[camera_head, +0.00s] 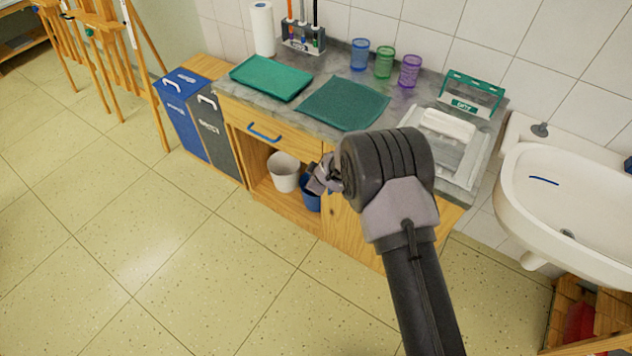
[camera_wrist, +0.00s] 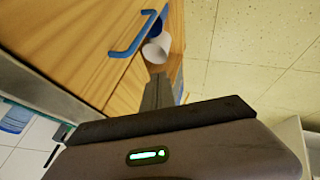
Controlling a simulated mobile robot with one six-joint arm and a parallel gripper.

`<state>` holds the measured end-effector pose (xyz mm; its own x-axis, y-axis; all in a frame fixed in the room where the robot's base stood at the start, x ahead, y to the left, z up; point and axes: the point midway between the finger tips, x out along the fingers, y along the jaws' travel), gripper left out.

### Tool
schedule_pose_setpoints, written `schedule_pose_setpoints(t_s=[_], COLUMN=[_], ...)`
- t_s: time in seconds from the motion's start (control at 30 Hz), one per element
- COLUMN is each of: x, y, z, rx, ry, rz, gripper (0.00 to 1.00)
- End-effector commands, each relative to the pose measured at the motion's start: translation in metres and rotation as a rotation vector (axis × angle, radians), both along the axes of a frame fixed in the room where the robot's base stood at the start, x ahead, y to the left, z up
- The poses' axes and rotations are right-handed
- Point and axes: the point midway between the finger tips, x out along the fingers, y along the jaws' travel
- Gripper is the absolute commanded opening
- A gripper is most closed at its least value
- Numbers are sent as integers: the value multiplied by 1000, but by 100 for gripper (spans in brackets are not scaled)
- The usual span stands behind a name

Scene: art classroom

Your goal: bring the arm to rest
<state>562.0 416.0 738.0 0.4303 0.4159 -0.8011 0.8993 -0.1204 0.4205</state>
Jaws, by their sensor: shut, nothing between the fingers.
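My arm reaches up from the bottom of the head view, bent at a dark ribbed joint, in front of the wooden cabinet (camera_head: 352,222). My gripper (camera_head: 318,182) points left at its end, partly hidden behind the joint. In the wrist view my gripper (camera_wrist: 158,80) is shut and empty. It stands in front of the cabinet's open shelf, near the white bucket (camera_head: 284,171) and the blue bucket (camera_head: 311,196) in the picture. I cannot tell how far it is from them. The white bucket also shows in the wrist view (camera_wrist: 156,50).
A sink (camera_head: 570,210) juts out at the right. Two bins (camera_head: 196,118) stand at the left.

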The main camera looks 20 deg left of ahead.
Motion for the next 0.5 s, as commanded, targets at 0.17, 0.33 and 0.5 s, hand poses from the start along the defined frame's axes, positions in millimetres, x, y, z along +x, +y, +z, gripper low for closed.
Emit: schedule_pose_setpoints(t_s=[0.17,0.33,0.5], x=[-27,-46,-52], y=[-15,-26,-30], z=[43,73,81], rx=[1,1,-1], ry=[-2,0,0], rz=[-1,-1,0], gripper=[0,0,0])
